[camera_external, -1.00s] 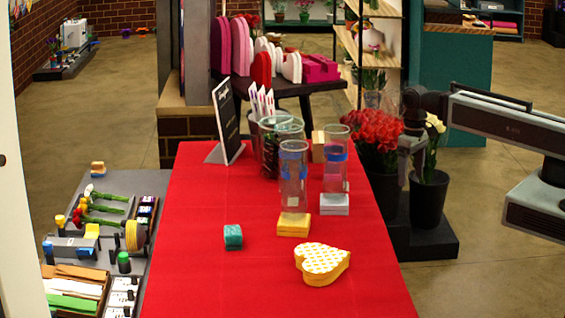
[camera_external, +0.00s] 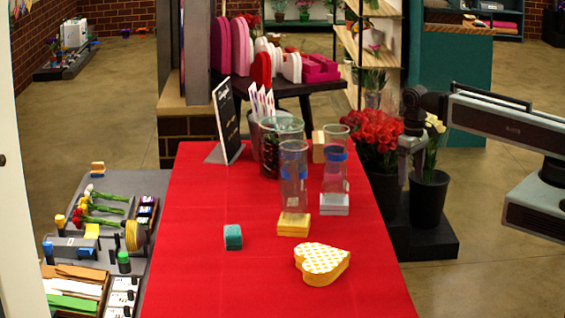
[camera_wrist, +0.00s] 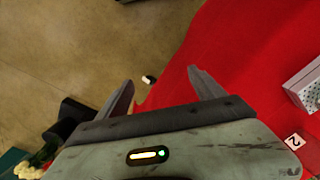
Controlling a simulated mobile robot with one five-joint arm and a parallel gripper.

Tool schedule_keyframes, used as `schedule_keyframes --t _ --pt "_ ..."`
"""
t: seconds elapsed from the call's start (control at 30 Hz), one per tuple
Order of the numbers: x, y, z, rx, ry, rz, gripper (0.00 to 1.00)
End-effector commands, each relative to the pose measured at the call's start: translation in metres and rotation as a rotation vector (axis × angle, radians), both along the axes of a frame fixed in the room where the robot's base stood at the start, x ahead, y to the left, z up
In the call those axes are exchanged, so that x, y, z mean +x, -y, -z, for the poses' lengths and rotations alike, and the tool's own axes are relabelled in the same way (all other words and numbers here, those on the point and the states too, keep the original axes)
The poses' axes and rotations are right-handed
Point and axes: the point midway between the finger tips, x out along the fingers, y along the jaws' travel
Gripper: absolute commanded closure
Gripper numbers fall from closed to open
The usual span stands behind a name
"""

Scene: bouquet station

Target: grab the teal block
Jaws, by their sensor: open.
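The teal block (camera_external: 232,236) sits on the red tablecloth (camera_external: 200,285), left of the middle and toward the near end. It does not show in the wrist view. My gripper (camera_external: 405,165) hangs beyond the right edge of the table, beside the red roses, well apart from the block. In the wrist view my gripper (camera_wrist: 162,85) has its two fingers spread, with nothing held between them. Floor and the edge of the red cloth show below it.
A heart-shaped box (camera_external: 322,262) lies right of the block. Glass vases on a yellow block (camera_external: 294,225) and a grey block (camera_external: 334,204) stand behind. Red roses (camera_external: 372,138) and a black pot (camera_external: 429,200) stand right of the table. The cloth around the teal block is clear.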

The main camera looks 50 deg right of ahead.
Motion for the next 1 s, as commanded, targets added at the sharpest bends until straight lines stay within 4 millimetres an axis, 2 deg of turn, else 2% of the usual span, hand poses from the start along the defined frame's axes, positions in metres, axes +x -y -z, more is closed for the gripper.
schedule_keyframes --t 0.1,0.13,0.17,0.43,0.5,0.57,0.63,0.7,0.8,0.87,1.0 --pt "0.000 0.000 0.000 0.000 0.000 0.000 0.19" --pt "0.000 0.000 0.000 0.000 0.000 0.000 0.11" --pt "0.000 0.000 0.000 0.000 0.000 0.000 0.08" --pt "0.001 -0.001 0.000 0.001 0.002 0.000 0.08" --pt "0.012 -0.009 -0.006 0.024 0.032 0.008 0.08" --pt "0.038 -0.028 -0.019 0.076 0.102 0.030 0.08" --pt "0.085 -0.064 -0.046 0.188 0.232 0.084 0.08" --pt "0.136 -0.106 -0.082 0.333 0.370 0.168 0.08" --pt "0.192 -0.151 -0.131 0.523 0.521 0.296 0.08" --pt "0.218 -0.172 -0.161 0.627 0.591 0.371 0.08" --pt "0.274 -0.209 -0.235 0.872 0.726 0.568 0.08"
